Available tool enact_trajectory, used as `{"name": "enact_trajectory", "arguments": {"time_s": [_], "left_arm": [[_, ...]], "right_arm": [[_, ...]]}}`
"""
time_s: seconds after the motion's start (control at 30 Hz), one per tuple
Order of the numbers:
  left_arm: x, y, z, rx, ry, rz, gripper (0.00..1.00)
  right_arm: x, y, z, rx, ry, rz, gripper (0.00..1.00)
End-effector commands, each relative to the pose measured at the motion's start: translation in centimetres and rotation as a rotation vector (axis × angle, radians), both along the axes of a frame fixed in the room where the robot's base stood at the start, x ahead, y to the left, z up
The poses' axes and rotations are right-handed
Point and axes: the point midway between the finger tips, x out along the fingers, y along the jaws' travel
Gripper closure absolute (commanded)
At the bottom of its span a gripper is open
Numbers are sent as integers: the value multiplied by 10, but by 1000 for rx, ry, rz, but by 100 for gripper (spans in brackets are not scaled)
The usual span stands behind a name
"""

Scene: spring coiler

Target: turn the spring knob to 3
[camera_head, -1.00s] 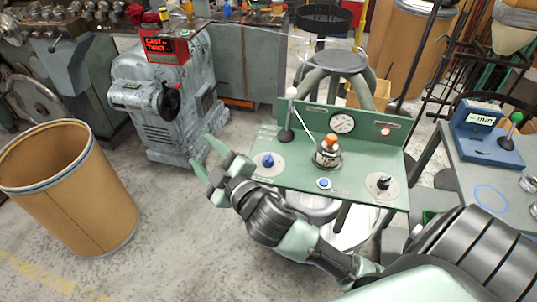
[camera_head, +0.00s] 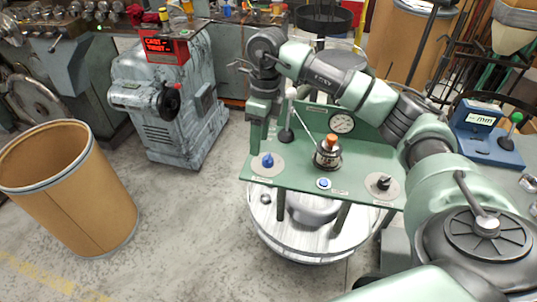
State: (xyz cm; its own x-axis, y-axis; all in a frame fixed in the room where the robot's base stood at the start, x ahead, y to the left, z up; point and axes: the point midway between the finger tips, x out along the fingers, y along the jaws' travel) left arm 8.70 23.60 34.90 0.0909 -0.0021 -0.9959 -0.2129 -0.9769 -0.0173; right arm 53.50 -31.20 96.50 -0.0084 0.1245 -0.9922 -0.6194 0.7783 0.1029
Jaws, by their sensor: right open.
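A green panel (camera_head: 300,176) carries a blue knob (camera_head: 267,160) on a round pale dial at its left and a black knob (camera_head: 384,182) on a similar dial at its right. The labels are too small to read, so I cannot tell which is the spring knob. My right gripper (camera_head: 260,138) is open and points down just above and slightly left of the blue knob, apart from it as far as I can see. My left gripper is out of view.
An orange-topped spindle (camera_head: 328,153), a blue button (camera_head: 323,183), a gauge (camera_head: 342,123) and a lever (camera_head: 286,134) are on the panel. My right arm passes over its back. A brown drum (camera_head: 72,190) stands left. The floor between is clear.

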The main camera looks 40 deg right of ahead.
Motion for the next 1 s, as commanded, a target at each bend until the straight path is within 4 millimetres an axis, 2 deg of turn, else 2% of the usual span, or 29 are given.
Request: {"name": "enact_trajectory", "arguments": {"time_s": [0.03,0.17,0.6,0.73,0.97,1.0], "left_arm": [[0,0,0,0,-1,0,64],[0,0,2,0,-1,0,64],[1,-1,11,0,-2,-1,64],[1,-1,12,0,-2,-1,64],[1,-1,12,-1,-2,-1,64],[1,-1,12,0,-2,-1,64]], "right_arm": [[-1,-14,4,-40,12,-14,48],[-5,-27,1,-82,32,-28,48],[-8,-23,-62,-80,31,-26,48],[-8,-22,-69,-79,31,-26,48],[-7,-22,-70,-78,29,-25,48],[-7,-22,-70,-78,29,-25,54]]}}
